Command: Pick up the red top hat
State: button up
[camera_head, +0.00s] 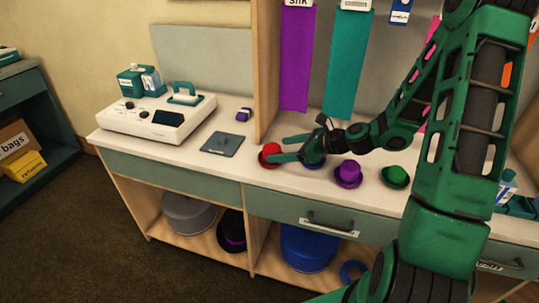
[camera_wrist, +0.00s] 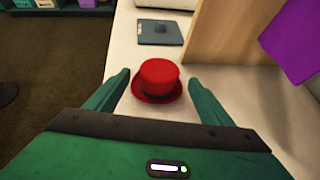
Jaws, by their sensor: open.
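The red top hat (camera_head: 268,155) stands upright on the white counter near its front edge, at the left end of a row of small hats. In the wrist view the red hat (camera_wrist: 157,80) is centred just ahead of and between my fingertips, with a dark band above its brim. My gripper (camera_head: 282,148) is open, with one finger on the far side of the hat and the other on its near side in the head view. In the wrist view my gripper (camera_wrist: 160,88) has a gap on each side of the hat. Part of the hat is hidden by a finger.
A wooden divider (camera_head: 266,70) rises behind the red hat. A grey plate (camera_head: 222,144) lies to the left.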

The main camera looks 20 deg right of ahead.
aim_at(275, 150)
jog(key=shift+x, duration=2.6)
jog(key=c, duration=1.1)
